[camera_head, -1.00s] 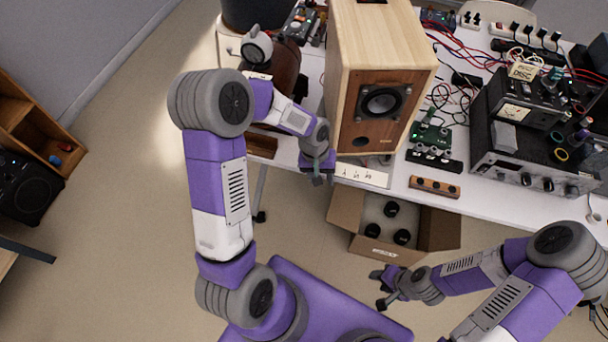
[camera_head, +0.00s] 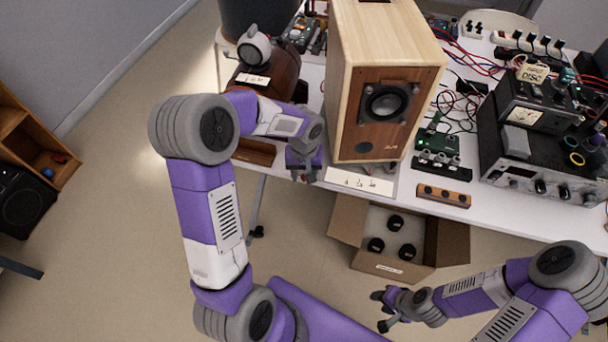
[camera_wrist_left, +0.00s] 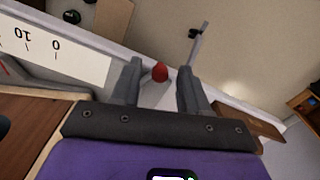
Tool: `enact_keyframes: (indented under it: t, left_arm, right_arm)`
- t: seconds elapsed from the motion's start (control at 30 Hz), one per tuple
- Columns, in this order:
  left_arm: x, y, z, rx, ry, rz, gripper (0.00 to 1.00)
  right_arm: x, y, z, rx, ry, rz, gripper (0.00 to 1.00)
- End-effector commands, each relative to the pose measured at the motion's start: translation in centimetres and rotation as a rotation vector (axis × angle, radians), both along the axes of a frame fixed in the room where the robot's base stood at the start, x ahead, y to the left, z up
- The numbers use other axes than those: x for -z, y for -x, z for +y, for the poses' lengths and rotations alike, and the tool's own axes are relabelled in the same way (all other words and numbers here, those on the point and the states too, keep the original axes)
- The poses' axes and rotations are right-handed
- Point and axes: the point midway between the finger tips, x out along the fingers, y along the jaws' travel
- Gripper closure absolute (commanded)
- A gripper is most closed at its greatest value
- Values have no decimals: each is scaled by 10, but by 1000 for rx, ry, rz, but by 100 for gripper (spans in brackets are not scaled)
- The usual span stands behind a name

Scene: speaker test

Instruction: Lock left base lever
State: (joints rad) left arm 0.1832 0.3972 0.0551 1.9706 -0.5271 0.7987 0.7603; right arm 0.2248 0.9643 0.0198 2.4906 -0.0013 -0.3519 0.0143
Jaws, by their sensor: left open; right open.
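A wooden speaker (camera_head: 352,128) stands on the white table, above a white label strip (camera_head: 360,181). My left gripper (camera_head: 304,176) is at the table's front edge, just left of the speaker's lower front corner. In the left wrist view, the open left gripper (camera_wrist_left: 160,78) has a red round knob (camera_wrist_left: 160,72) between its fingers, with a gap on both sides. My right gripper (camera_head: 381,310) is open and empty, low in front of the table.
An open cardboard box (camera_head: 385,268) with several black round parts sits on the floor below the table. A grey amplifier (camera_head: 540,180) and cables fill the table's right side. A wooden block (camera_head: 444,196) lies near the front edge.

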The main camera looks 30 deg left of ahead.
Motion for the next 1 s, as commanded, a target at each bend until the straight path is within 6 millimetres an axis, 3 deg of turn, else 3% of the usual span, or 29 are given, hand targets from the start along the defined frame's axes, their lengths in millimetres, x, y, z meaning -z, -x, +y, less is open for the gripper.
enact_keyframes:
  t: [0.23, 0.53, 1.0]
  left_arm:
    - [0, 0, 0, 0, 0, 0, 57]
    - [1, 0, 0, 0, 0, 0, 100]
    - [1, 0, 3, 49, 1, 1, 100]
  right_arm:
    - [0, 0, 0, 0, 0, 0, 57]
    - [0, 0, 0, 0, 0, 0, 57]
    - [-4, 0, 0, 0, 0, 0, 57]
